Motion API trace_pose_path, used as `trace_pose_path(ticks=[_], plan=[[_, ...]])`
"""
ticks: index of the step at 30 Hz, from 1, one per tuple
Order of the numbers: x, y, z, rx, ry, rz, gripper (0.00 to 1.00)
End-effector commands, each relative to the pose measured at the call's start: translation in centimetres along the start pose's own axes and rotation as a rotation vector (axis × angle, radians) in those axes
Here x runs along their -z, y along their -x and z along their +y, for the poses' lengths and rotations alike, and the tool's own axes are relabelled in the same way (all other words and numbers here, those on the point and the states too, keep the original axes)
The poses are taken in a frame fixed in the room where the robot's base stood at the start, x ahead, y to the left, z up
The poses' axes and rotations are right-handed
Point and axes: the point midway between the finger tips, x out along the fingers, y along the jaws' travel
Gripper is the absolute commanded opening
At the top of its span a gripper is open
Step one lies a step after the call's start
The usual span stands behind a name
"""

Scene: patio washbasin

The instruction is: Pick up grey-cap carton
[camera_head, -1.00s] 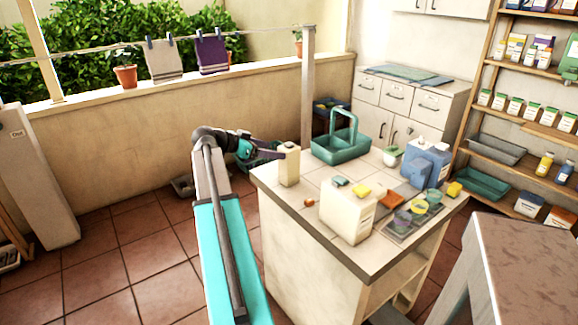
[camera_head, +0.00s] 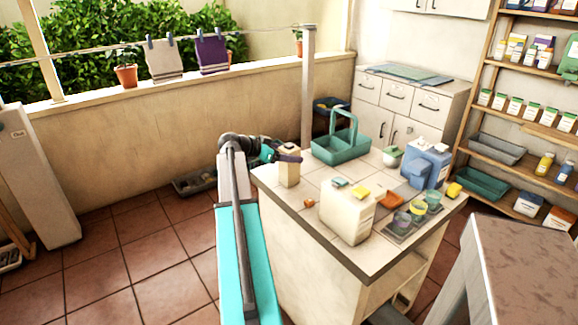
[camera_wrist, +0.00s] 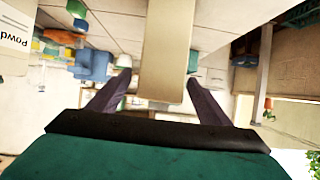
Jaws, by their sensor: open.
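A tall cream carton (camera_head: 289,173) stands upright at the back left corner of the tiled counter; I take it for the grey-cap carton. Its cap is too small to tell its colour. My gripper (camera_head: 287,156) is at the carton's upper part, reaching in from the left, with a dark finger across it. In the wrist view the same carton (camera_wrist: 167,50) fills the middle, between the fingers of my gripper (camera_wrist: 160,82). The fingers are open, one on each side, with gaps visible.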

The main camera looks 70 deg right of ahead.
Motion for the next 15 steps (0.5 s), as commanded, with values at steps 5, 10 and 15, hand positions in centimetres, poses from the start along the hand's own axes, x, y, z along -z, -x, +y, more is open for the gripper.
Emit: trace_pose_path(ticks=[5, 10, 15], plan=[[0.0, -0.1, 0.1, -0.001, -0.001, 0.0, 0.72], [0.0, -0.3, 0.0, -0.001, 0.0, 0.0, 0.72], [-0.1, -1.5, -0.1, -0.003, 0.001, -0.001, 0.72]])
